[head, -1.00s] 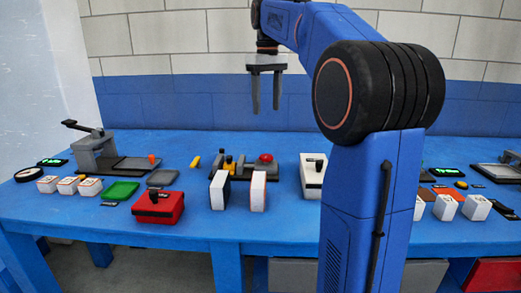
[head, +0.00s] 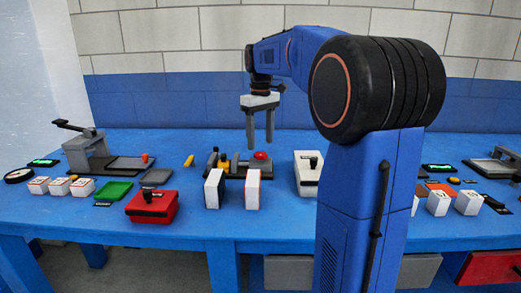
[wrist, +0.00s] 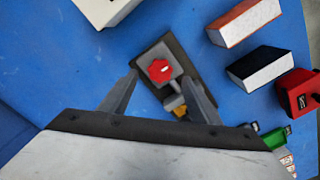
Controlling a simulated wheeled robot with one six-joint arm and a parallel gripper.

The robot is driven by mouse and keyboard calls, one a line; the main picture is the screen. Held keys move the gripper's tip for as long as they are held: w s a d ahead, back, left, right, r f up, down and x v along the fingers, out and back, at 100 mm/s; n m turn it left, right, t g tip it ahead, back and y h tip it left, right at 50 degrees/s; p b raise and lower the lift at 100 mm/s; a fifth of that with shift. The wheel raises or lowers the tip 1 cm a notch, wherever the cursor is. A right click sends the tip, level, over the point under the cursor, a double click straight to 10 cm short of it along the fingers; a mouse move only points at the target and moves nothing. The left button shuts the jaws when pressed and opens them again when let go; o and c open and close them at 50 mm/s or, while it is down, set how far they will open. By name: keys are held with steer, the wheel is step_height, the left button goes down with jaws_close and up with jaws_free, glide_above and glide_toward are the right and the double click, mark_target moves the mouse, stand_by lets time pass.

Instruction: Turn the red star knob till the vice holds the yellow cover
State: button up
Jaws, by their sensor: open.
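The red star knob (head: 260,155) sits at the right end of the dark vice (head: 236,173) on the blue table; it also shows in the wrist view (wrist: 160,70). The yellow cover (head: 223,164) is at the vice's left part; in the wrist view a bit of yellow (wrist: 180,112) shows beside the right finger, mostly hidden. My gripper (head: 260,143) is open and empty, pointing down over the knob. In the wrist view the knob appears between the two spread fingers (wrist: 160,78). I cannot tell the exact height gap.
Two white blocks (head: 253,189) (head: 214,188) stand in front of the vice. A white box (head: 307,176) with a black knob is to its right, a red box (head: 152,206) to the front left. A loose yellow piece (head: 189,160) lies left of the vice.

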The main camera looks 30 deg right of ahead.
mark_target(261, 154)
steer(key=shift+f, duration=2.15)
steer(key=c, duration=1.1)
